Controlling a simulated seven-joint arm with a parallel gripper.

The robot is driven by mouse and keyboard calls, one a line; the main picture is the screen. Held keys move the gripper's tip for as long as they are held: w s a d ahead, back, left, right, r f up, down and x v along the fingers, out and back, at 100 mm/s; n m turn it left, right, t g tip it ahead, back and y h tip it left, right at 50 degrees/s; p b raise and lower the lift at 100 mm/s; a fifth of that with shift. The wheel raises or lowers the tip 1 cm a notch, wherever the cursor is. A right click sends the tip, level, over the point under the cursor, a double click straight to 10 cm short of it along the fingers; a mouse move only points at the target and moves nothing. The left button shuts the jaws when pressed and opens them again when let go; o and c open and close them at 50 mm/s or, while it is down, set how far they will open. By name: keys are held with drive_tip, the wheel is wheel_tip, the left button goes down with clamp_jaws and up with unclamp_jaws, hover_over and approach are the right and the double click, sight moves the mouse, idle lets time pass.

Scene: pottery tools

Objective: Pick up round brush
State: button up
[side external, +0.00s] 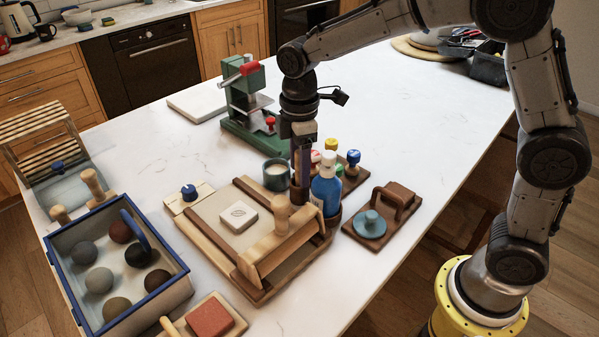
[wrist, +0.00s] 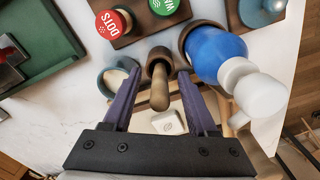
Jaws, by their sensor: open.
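A wooden handle (wrist: 160,90), which looks like the round brush's, stands in a dark brown round holder (wrist: 160,56) in the wrist view. Its brush end is not visible. My gripper (wrist: 157,76) is open, with one purple finger on each side of the handle and gaps between. In the side external view my gripper (side external: 302,180) points down just left of the blue bottle (side external: 326,186). The handle is hidden there by the gripper and bottle, so I cannot tell its contact from that side.
The blue bottle with a white cap (wrist: 258,92) stands close right of my fingers. A cup (side external: 276,174) is close on the left. Colour-topped stamps (side external: 330,158) stand behind. A wooden frame tray (side external: 208,222) lies in front. A green press (side external: 245,105) is at back left.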

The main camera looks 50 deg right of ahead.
drive_tip(key=shift+f, duration=0.1)
clamp_jaws()
idle(0.3)
wheel_tip(320, 180, up, 17)
idle(1.0)
drive_tip(key=w+f, duration=0.3)
drive_tip(key=f, duration=0.4)
drive_tip(key=w+f, duration=0.4)
drive_tip(key=f, duration=0.4)
drive_tip(key=shift+f, duration=0.15)
